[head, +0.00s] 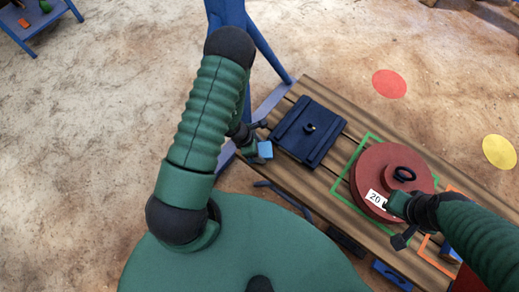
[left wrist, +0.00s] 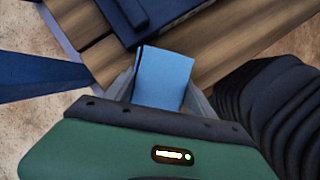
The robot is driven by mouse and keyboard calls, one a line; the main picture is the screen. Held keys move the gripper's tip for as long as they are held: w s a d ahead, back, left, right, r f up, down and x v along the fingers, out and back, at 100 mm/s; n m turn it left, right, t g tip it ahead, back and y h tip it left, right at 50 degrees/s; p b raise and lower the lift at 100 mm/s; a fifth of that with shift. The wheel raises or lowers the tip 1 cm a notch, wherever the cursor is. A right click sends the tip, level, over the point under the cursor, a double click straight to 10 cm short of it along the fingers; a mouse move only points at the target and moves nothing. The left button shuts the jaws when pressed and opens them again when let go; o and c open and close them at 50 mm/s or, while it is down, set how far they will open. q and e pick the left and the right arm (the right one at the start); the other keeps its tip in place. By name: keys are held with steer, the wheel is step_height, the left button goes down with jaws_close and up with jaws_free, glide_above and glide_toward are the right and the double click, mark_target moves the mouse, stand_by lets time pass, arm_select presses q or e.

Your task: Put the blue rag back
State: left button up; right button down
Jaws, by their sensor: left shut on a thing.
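The blue rag (head: 264,150) is a small light-blue piece at the tip of my left gripper (head: 257,152), by the left edge of the wooden table. In the left wrist view the rag (left wrist: 162,80) stands between the fingers of my left gripper (left wrist: 160,98), which is shut on it. The rag is close to the dark blue plate, and I cannot tell whether it touches the table. My right gripper (head: 393,220) is over the lower edge of the red disc (head: 375,163) labelled 20. I cannot tell whether its jaws are open.
The plank table (head: 350,128) carries a dark blue square plate (head: 308,130), a green outline (head: 338,192) around the disc and an orange outline (head: 430,262). A blue post (head: 262,42) rises behind the table. Red (head: 389,83) and yellow (head: 499,151) circles mark the floor.

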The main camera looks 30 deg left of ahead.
arm_select(q)
steer(key=shift+s, duration=0.1)
steer(key=o, duration=1.6)
steer(key=p+v, duration=0.3)
steer(key=v, duration=0.9)
steer(key=d+r+m+y, duration=0.1)
steer(key=d+r+m, duration=0.1)
steer(key=r+m, duration=0.4)
steer(key=s+d+r+m+y, duration=0.1)
steer(key=d+r+m, duration=0.2)
steer(key=r+m, duration=0.3)
steer(key=d+r+m+y, duration=0.1)
steer(key=r+m, duration=0.4)
steer(key=m, duration=0.9)
steer(key=shift+s+d+r, duration=0.3)
steer(key=shift+d+r, duration=0.1)
steer(key=shift+d, duration=0.3)
